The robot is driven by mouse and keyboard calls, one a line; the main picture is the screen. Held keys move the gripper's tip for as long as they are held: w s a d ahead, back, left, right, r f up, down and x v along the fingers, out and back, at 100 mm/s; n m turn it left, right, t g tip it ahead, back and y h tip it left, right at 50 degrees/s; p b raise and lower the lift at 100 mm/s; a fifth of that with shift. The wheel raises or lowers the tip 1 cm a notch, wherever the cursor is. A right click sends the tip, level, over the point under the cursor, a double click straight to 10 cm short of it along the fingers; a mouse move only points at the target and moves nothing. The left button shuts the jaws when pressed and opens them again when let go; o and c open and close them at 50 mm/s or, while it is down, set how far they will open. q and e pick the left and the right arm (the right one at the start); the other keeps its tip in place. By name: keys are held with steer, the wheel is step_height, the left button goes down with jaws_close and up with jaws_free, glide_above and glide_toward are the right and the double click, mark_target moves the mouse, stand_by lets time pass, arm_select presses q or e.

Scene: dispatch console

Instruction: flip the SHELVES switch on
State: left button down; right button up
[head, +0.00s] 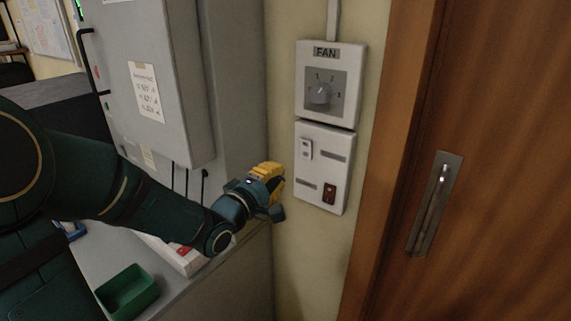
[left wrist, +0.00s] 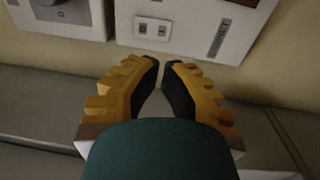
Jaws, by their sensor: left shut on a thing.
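A white switch plate (head: 345,140) is on the wall under the FAN plate. It has a white switch (head: 306,149) at upper left, a dark red-brown switch (head: 330,194) at lower right, and two grey label strips. The labels are too small to read, so I cannot tell which switch is SHELVES. My left gripper (head: 276,190) is just left of the plate, apart from it. In the left wrist view its fingertips are nearly together below the white switch (left wrist: 152,28). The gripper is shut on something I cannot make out. My right gripper is not in view.
The FAN plate (head: 328,82) with its knob (head: 319,93) is directly above. A grey cabinet (head: 185,80) stands at the left and a wooden door (head: 490,190) with a metal handle is at the right. A green bin (head: 127,292) rests on the counter below.

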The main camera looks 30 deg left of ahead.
arm_select(q)
steer(key=shift+s+a+f, duration=0.1)
steer(key=shift+s, duration=0.9)
steer(key=shift+s+a+f, duration=0.1)
steer(key=shift+s, duration=0.9)
steer(key=w+d+f+m+g+h, duration=0.1)
steer(key=w+d+f+m+g, duration=0.2)
steer(key=f, duration=0.7)
steer(key=d+f+m+g, duration=0.2)
steer(key=d+f+g, duration=0.25)
steer(key=f, duration=0.55)
steer(key=s+d+f+m+g, duration=0.4)
steer(key=s+d+f+m, duration=0.1)
steer(key=f, duration=0.5)
steer(key=s+d+f+m+g+h, duration=0.1)
steer(key=s+d+f+m+g, duration=0.4)
steer(key=s+d+f, duration=0.3)
steer(key=shift+s+d+f, duration=0.2)
steer(key=shift+d+f, duration=0.5)
steer(key=shift+f, duration=0.25)
